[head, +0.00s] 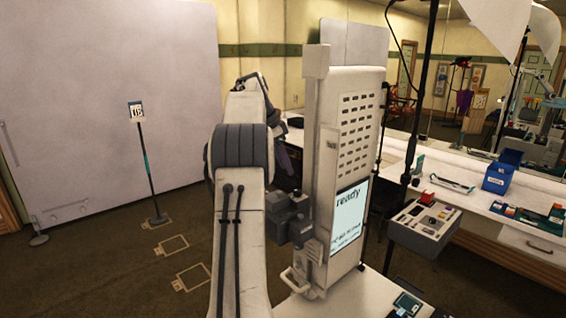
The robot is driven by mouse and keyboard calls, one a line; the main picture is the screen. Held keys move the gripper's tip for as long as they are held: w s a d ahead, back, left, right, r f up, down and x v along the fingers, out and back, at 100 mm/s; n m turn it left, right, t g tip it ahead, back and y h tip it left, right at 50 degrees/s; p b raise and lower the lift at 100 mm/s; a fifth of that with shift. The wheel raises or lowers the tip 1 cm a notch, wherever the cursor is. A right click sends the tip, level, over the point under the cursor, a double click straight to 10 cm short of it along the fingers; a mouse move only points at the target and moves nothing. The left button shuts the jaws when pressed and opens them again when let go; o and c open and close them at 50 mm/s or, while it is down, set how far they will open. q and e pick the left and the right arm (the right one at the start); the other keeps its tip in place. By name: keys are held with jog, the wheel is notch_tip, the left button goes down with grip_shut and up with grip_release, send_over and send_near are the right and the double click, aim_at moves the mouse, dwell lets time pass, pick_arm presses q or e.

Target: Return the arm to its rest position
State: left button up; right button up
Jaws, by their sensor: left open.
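My left arm (240,220) rises from the bottom centre, bends at a dark grey joint and reaches forward. My left gripper (298,228) is a dark block just left of the tall white cabinet (345,140). It is open, and I see nothing held in it. Its fingertips are small and dark, so I cannot tell whether they touch the cabinet. My right gripper is not in view.
The cabinet has a lit screen reading "ready" (347,213) and a low handle (294,281). A grey control box (425,222) and a counter with a blue bin (497,178) are at right. A sign stand (147,165) stands left on open carpet.

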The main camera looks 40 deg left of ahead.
pick_arm(q)
jog(key=shift+v, duration=0.75)
jog(key=w+d+f+g+h+b, duration=0.1)
jog(key=w+d+f, duration=0.1)
jog(key=d, duration=0.8)
jog(key=w+d+f+g+b, duration=0.1)
jog(key=w+d+f+b, duration=0.15)
jog(key=d, duration=0.75)
jog(key=s+d+f+m+g+b, duration=0.1)
jog(key=s+d+f, duration=0.2)
jog(key=d, duration=0.6)
jog(key=s+d+f+b, duration=0.1)
jog(key=s+d+f, duration=0.15)
jog(key=d, duration=0.55)
jog(key=s+d+f+m+g+b, duration=0.1)
jog(key=s+d+f, duration=0.3)
jog(key=s+d, duration=0.25)
jog(key=s+d+f+b, duration=0.1)
jog(key=s+d+f, duration=0.35)
jog(key=s, duration=0.25)
jog(key=s+f+b, duration=0.1)
jog(key=s+f, duration=0.2)
jog(key=s, duration=0.3)
jog(key=s+d+f+m+y, duration=0.1)
jog(key=s+f, duration=0.3)
jog(key=s, duration=0.2)
jog(key=shift+s+d+f+b, duration=0.2)
jog(key=shift+s+d+b, duration=0.1)
jog(key=shift+b, duration=0.1)
